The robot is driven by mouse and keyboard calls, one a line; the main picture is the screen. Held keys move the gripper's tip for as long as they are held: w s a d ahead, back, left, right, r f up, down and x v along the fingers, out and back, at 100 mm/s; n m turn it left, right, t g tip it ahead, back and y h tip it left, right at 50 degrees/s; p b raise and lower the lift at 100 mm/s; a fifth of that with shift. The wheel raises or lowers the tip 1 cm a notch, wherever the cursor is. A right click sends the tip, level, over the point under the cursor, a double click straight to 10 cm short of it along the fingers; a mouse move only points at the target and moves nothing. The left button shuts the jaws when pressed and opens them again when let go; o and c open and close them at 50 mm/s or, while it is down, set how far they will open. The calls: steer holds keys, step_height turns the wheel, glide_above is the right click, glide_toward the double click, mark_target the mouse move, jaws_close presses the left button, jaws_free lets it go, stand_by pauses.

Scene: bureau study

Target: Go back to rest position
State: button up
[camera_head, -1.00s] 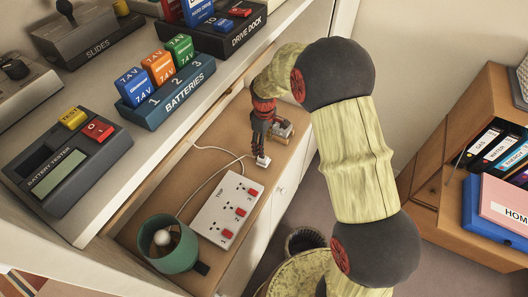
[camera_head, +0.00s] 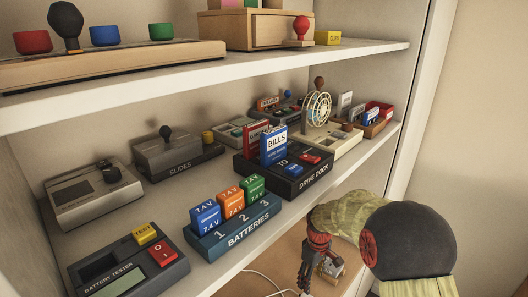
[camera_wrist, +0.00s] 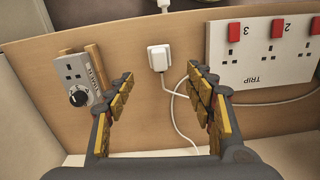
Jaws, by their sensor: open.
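My gripper (camera_wrist: 165,88) is open and empty in the wrist view, its two padded fingers spread apart. A white plug (camera_wrist: 158,58) with a cord shows beyond the gap between the fingers, on the wooden surface and apart from them. In the head view my gripper (camera_head: 306,284) hangs at the lower right, below the shelf edge, beside a small socket unit on wood. That socket unit with a black dial (camera_wrist: 78,85) shows left of the fingers in the wrist view. My arm curves in from the lower right.
The white power strip (camera_wrist: 262,52) with red switches lies right of the fingers. The shelf above holds a battery tester (camera_head: 130,265), a batteries holder (camera_head: 235,240), a drive dock (camera_head: 285,180) and a slides unit (camera_head: 178,158). Open wall space is at the right.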

steer(key=s+r+m+t+b, duration=0.2)
steer(key=s+r+b, duration=0.2)
steer(key=s, duration=0.5)
steer(key=s+r+m+t+b, duration=0.1)
steer(key=s+r+m+b, duration=0.2)
steer(key=s, duration=0.7)
steer(key=s+r+m+t+b, duration=0.2)
steer(key=s+r+b, duration=0.3)
steer(key=s, duration=0.5)
steer(key=shift+s+r+m+t, duration=0.3)
steer(key=shift+r+m, duration=0.2)
steer(key=shift+r, duration=0.4)
